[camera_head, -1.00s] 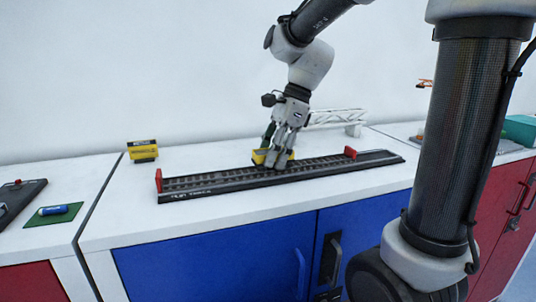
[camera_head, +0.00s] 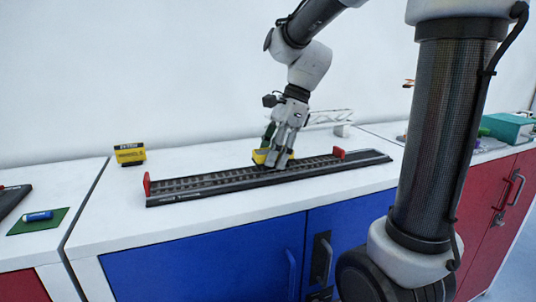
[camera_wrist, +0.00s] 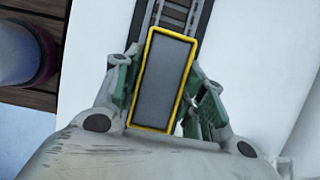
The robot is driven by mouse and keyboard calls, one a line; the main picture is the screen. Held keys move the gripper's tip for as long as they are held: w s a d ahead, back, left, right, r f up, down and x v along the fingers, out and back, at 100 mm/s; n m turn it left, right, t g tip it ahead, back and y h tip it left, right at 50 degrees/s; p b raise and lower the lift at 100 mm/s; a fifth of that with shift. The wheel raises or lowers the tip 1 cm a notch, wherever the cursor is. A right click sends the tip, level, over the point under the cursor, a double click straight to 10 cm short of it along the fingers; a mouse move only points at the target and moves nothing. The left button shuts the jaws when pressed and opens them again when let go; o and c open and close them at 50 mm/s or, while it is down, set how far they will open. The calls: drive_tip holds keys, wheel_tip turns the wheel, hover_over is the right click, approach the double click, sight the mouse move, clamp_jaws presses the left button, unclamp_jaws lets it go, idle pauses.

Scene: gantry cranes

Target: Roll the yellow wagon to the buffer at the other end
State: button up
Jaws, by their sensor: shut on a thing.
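The yellow wagon (camera_head: 260,157) stands on a dark rail track (camera_head: 210,182) on the white counter, near the middle of its length. In the wrist view the wagon (camera_wrist: 165,80) shows a grey bed with a yellow rim. My gripper (camera_head: 276,156) reaches down from above and is shut on the wagon. Its green-padded fingers (camera_wrist: 162,95) lie along both sides of the wagon. A red buffer (camera_head: 147,184) stands at the track's left end and another red buffer (camera_head: 338,153) towards its right end. The rails between wagon and right buffer look clear. My fingers partly hide the wagon in the head view.
A yellow-and-black block (camera_head: 130,155) stands behind the track's left end. A green mat (camera_head: 37,222) with a blue cylinder is at far left. A teal box (camera_head: 506,127) is at far right.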

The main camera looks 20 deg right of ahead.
sight(314, 160)
drive_tip(key=shift+s+d+f, duration=0.1)
drive_tip(key=shift+s+d, duration=0.05)
drive_tip(key=shift+d, duration=3.2)
drive_tip(key=shift+s+d+f, duration=0.1)
drive_tip(key=shift+d, duration=3.2)
drive_tip(key=o, duration=1.1)
drive_tip(key=shift+c, duration=0.2)
drive_tip(key=shift+o, duration=0.5)
drive_tip(key=a+r+v, duration=0.1)
drive_tip(key=a+v, duration=0.1)
drive_tip(key=v, duration=1.7)
drive_tip(key=shift+w+a+r, duration=0.15)
drive_tip(key=shift+a+r, duration=0.1)
drive_tip(key=shift+r, duration=0.05)
